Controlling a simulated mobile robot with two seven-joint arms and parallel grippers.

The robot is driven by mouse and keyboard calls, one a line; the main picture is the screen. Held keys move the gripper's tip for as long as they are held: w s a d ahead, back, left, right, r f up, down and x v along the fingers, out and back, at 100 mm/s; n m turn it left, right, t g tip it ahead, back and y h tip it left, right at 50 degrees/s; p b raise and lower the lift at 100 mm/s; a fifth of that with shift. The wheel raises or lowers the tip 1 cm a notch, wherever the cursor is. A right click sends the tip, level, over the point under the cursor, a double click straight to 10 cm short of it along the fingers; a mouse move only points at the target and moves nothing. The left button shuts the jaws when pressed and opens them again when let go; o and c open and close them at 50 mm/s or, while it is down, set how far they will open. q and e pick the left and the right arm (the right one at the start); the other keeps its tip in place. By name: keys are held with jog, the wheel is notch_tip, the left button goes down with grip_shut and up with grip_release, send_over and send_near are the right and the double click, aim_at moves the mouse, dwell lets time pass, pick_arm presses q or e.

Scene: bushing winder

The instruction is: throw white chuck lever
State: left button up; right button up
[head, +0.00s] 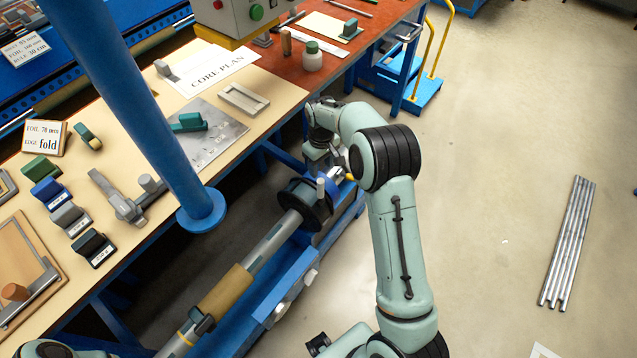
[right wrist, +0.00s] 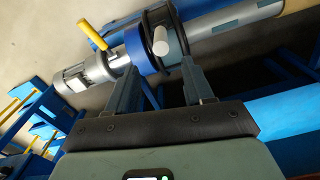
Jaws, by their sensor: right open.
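The white chuck lever (head: 320,188) is a short pale peg standing up from the dark chuck (head: 305,203) at the far end of the winder shaft. In the right wrist view the white lever (right wrist: 160,42) points toward the camera, in front of the blue and black chuck (right wrist: 147,50). My right gripper (right wrist: 161,68) is open and empty, with its fingers on either side below the lever; I see no contact. In the head view my right gripper (head: 322,154) is above the chuck, partly hidden by its own wrist. My left gripper is out of view.
The shaft (head: 268,247) carries a tan sleeve (head: 224,292). A blue post (head: 140,100) and the workbench (head: 262,90) stand left.

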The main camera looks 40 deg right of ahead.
aim_at(321, 187)
notch_tip(321, 187, down, 12)
jog(key=shift+a+r, duration=0.1)
jog(key=shift+r, duration=0.05)
jog(key=shift+c, duration=0.4)
grip_shut()
